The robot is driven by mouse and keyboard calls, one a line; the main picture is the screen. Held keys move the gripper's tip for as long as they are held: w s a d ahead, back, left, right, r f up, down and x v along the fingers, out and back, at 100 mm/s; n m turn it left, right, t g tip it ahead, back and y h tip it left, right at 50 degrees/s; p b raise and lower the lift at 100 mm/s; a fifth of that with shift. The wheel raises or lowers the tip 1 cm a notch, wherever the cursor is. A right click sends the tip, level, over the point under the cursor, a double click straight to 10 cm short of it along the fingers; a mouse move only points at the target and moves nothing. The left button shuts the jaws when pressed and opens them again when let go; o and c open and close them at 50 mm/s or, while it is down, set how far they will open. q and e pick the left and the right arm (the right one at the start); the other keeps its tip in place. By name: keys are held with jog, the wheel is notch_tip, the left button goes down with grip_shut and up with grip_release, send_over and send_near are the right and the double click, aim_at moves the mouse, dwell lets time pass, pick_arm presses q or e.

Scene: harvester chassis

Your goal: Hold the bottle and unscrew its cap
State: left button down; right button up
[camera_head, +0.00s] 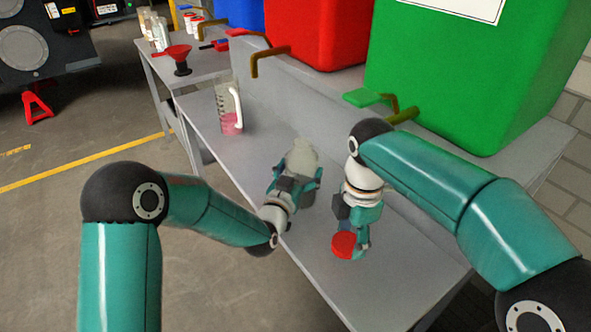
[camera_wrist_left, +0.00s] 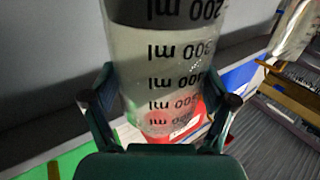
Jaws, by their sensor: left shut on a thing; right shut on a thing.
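A pale translucent bottle (camera_head: 302,157) is at the middle of the bench, held between the fingers of my left gripper (camera_head: 296,175). In the left wrist view the bottle (camera_wrist_left: 165,75) is clear with black ml marks, with a finger on each side. In the head view its upper end is pale, and its lower part is hidden by the gripper. My right gripper (camera_head: 350,240) points down and is shut on a red cap (camera_head: 343,245). The cap is apart from the bottle, nearer the front right of the bench.
A jug with pink liquid (camera_head: 231,122) stands further left on the grey bench (camera_head: 215,145). Red (camera_head: 320,30) and green (camera_head: 480,70) containers with taps stand on a raised ledge behind. A red funnel (camera_head: 178,52) is on the far table.

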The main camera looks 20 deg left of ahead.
pick_arm(q)
jog(key=shift+f, duration=0.15)
grip_release()
jog(key=shift+s, duration=0.1)
